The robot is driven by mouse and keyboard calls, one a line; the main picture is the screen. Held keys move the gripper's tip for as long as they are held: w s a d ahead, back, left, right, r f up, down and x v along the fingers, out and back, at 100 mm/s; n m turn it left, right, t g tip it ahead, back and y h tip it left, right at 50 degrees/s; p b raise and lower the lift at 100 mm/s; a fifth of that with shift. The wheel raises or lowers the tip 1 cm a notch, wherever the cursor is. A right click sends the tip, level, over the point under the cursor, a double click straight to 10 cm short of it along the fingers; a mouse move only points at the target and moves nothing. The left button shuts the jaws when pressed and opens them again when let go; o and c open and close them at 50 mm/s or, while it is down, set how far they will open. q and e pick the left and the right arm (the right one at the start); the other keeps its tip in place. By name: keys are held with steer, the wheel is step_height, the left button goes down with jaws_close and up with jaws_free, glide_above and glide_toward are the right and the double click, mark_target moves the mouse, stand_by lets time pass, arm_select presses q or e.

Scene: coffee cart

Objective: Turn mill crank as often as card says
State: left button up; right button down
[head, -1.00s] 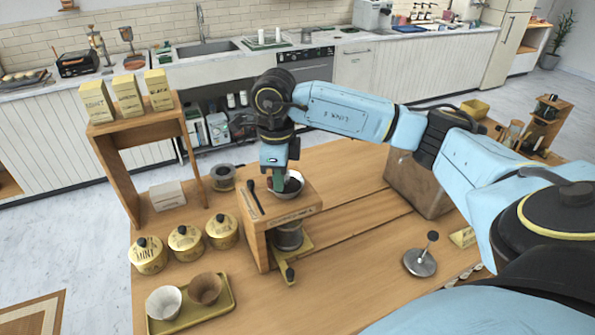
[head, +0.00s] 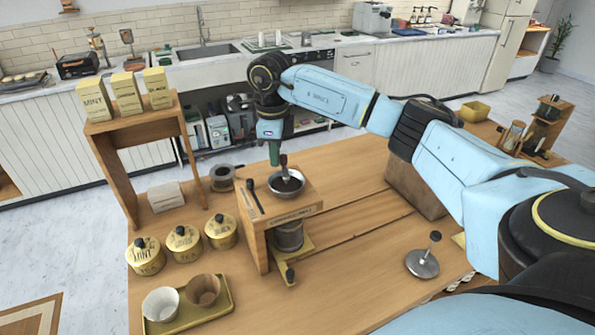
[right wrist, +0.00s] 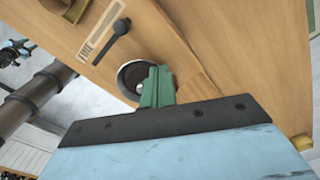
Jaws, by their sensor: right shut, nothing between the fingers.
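The mill (head: 257,243) is a wooden stand with a metal bowl (head: 298,188) of dark contents on top. A brown knob (head: 284,160) stands upright on a thin stem in the bowl; I take it for the crank's handle. A black lever (head: 252,196) lies on the stand's top left of the bowl; it also shows in the right wrist view (right wrist: 112,38). My right gripper (head: 274,156), with green fingers, is shut and empty, just above and beside the knob. Its fingers (right wrist: 157,75) partly cover the bowl in the right wrist view. My left gripper is not in view. No readable card shows.
A jar (head: 289,237) sits under the mill. Yellow tins (head: 184,244) and a tray (head: 230,302) with two cups stand left. A wooden shelf (head: 145,131) bears labelled boxes. A metal disc (head: 422,266) with a knob lies right. A brown box (head: 415,190) stands behind it.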

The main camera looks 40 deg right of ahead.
steer(key=shift+d, duration=0.3)
steer(key=shift+s+d, duration=0.1)
steer(key=shift+s+d, duration=0.35)
steer(key=shift+d, duration=0.3)
steer(key=shift+s+d, duration=0.6)
steer(key=shift+s, duration=0.05)
steer(key=shift+s, duration=0.1)
steer(key=shift+s+d, duration=0.25)
steer(key=shift+s, duration=0.3)
steer(key=shift+w+d, duration=0.1)
steer(key=shift+w, duration=0.5)
